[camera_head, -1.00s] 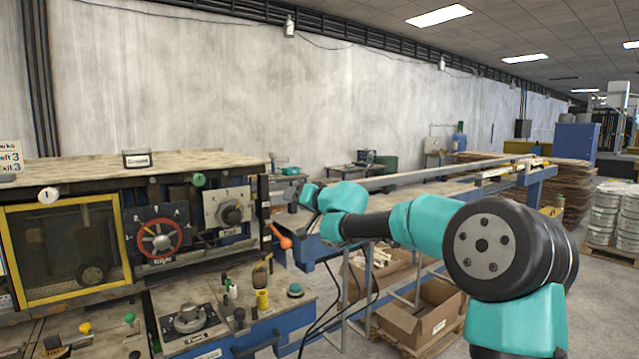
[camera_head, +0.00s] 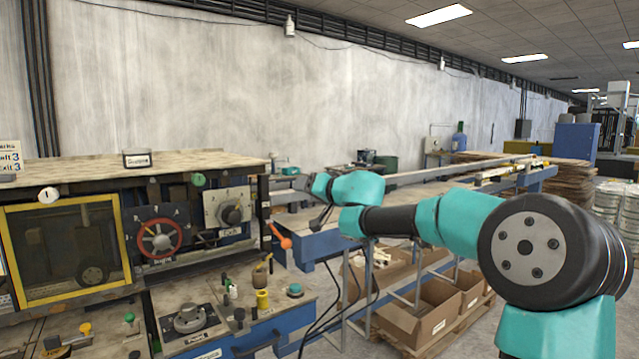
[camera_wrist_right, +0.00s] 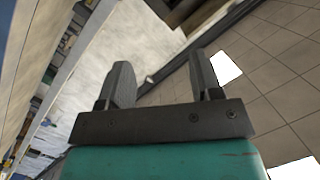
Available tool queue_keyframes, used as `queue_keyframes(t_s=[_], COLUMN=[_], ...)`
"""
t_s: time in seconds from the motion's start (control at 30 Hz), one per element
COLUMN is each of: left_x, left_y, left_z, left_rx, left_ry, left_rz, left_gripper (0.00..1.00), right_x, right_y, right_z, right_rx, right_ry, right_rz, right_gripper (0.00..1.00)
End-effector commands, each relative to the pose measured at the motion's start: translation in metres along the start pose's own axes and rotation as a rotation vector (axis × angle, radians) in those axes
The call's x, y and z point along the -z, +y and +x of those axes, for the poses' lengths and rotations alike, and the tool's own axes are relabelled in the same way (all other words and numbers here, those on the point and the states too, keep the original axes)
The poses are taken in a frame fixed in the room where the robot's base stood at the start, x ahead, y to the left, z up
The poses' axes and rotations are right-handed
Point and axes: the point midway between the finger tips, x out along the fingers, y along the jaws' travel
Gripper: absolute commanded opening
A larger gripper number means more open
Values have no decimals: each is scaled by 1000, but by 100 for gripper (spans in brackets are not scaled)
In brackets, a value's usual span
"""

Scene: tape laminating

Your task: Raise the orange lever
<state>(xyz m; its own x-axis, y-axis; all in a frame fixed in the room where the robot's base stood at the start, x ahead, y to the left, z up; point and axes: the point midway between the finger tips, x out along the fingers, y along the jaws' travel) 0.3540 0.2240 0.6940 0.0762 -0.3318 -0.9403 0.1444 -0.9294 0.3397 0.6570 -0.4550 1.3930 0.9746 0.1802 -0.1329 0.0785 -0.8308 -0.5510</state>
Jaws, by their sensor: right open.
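The orange lever (camera_head: 284,242) sticks out from the right end of the machine cabinet, its rounded orange end pointing down and to the right. My right gripper (camera_head: 314,222) is in the head view behind and to the right of the lever, apart from it and small in the picture. In the right wrist view my right gripper (camera_wrist_right: 160,82) is open, with nothing between its two fingers. That view faces the wall and ceiling, and the lever cannot be made out in it. My left gripper is not in view.
The cabinet has a red handwheel (camera_head: 160,239) and a dial (camera_head: 232,214). A lower panel with several knobs (camera_head: 187,319) stands in front. A blue-framed conveyor table (camera_head: 320,243) is behind my right arm.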

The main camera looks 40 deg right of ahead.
Motion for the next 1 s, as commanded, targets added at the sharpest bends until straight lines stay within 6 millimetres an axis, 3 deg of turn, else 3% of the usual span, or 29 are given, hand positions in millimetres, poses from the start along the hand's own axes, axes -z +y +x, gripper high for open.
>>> queue_keyframes(t_s=[0.73,1.0], left_x=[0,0], left_y=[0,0], left_z=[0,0], left_rx=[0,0], left_ry=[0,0], left_rz=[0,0], left_gripper=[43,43], right_x=[17,19], right_y=[-10,-11], right_z=[-36,-40], right_rx=[0,-1], right_ry=[1,-1], right_rz=[-1,0], right_gripper=[59,59])
